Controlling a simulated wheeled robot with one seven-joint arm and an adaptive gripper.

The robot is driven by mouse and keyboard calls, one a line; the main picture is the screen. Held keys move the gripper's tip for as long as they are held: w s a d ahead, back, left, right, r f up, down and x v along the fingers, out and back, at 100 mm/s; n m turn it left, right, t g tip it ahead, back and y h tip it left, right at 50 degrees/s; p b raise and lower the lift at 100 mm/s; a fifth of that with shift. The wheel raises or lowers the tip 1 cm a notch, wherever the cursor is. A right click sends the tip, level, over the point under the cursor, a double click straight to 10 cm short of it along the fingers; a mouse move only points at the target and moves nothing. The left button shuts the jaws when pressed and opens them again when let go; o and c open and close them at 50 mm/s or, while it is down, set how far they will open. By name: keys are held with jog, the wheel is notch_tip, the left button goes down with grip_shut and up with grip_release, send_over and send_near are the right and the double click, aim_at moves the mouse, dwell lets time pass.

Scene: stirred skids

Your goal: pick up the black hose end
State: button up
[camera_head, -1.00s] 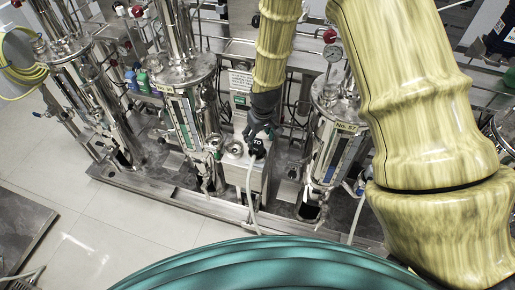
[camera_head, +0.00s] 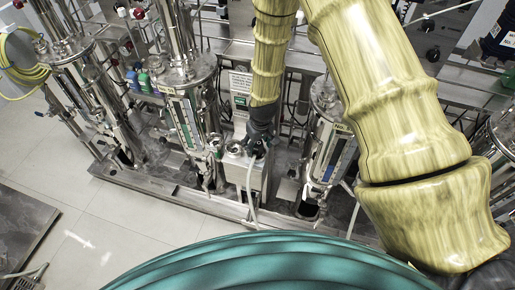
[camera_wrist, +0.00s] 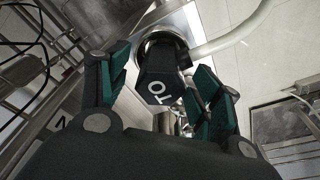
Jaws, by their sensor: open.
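The black hose end (camera_wrist: 160,78) is a black block with white lettering, seen in the wrist view between the two green-padded fingers of my gripper (camera_wrist: 160,90). A pale hose (camera_wrist: 232,32) runs from it to the upper right. The fingers stand apart on either side of it; I cannot tell whether either touches it. In the head view my gripper (camera_head: 259,143) is above the metal box, and it hides most of the hose end (camera_head: 258,150). The pale hose (camera_head: 250,190) hangs down in front of the box there.
Steel cylinders with gauges stand close on the left (camera_head: 190,75) and right (camera_head: 328,150) of my gripper. The metal box (camera_head: 236,174) has a round fitting on top. A steel skid edge (camera_head: 160,198) runs along the front, with open tiled floor (camera_head: 85,225) at left.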

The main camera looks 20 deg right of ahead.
jog(key=c, duration=1.3)
jog(key=shift+r, duration=0.15)
